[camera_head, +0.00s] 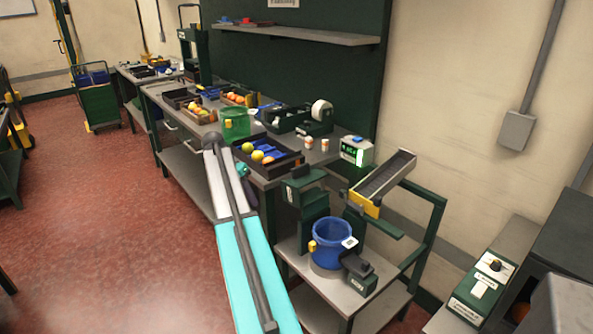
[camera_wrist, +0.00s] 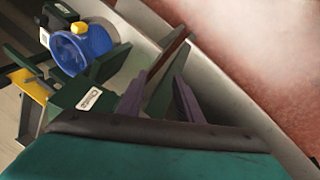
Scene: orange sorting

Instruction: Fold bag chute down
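The chute (camera_head: 385,182) is a dark tray with a yellow lower end, at the right of the head view. It slopes up to the right above a blue bucket (camera_head: 332,245). A yellow edge, likely the chute's (camera_wrist: 32,88), shows at the left of the wrist view. The bucket also shows there (camera_wrist: 88,55), with a yellow tab. My gripper (camera_wrist: 160,85) has two purple fingers spread apart, with a dark green and red-brown strip showing between them. I cannot tell if they touch it. In the head view my arm mostly hides the gripper.
The bucket stands on a low grey stand (camera_head: 295,262) beside a small dark green device (camera_head: 358,272). A dark green post (camera_head: 310,195) stands behind it. The workbench holds a tray of fruit (camera_head: 285,168) and a green bucket (camera_head: 236,122). The red floor (camera_head: 110,220) at left is clear.

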